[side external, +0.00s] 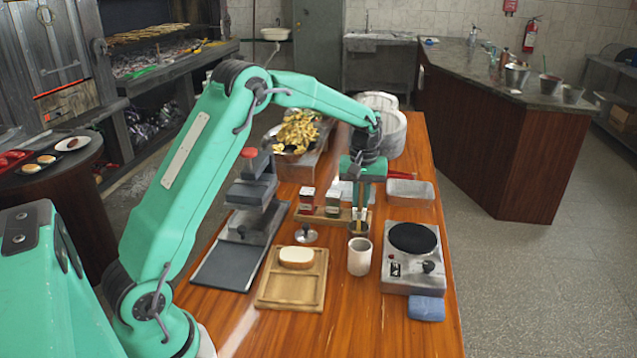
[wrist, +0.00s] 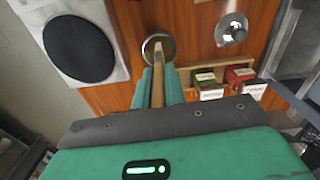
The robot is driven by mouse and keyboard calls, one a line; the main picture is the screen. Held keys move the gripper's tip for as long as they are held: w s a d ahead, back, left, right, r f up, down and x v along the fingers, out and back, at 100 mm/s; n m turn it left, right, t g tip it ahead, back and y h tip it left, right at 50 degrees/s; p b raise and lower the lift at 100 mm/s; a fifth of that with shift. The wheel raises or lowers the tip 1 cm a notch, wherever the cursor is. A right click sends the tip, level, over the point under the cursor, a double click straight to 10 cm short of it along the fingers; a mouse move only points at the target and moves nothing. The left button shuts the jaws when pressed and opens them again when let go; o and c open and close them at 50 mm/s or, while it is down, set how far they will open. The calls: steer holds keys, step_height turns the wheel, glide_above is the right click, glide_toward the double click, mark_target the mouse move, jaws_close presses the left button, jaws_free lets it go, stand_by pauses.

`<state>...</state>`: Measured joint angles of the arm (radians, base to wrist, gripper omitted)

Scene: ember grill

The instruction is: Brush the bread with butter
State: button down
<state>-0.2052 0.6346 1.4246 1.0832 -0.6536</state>
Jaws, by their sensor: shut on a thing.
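The slice of bread (side external: 297,256) lies on a wooden board (side external: 290,290) at the front of the table. The bristles and any butter cannot be made out. The bread is not visible in the wrist view.
A hotplate (side external: 412,245) and blue cloth (side external: 427,308) are at right. A knobbed lid (side external: 306,234) lies left of the pot, with a press (side external: 255,195) beyond. Small boxes (side external: 332,201) stand behind.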

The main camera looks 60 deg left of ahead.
mark_target(360, 213)
steer(key=shift+r, duration=1.75)
steer(key=shift+s+d+r, duration=0.2)
steer(key=shift+d, duration=0.1)
steer(key=s+d+r+m, duration=0.4)
steer(key=s+d+m, duration=0.5)
steer(key=s, duration=0.3)
steer(key=shift+d+r+m, duration=0.15)
steer(key=shift+d+m, duration=0.25)
steer(key=shift+d, duration=0.3)
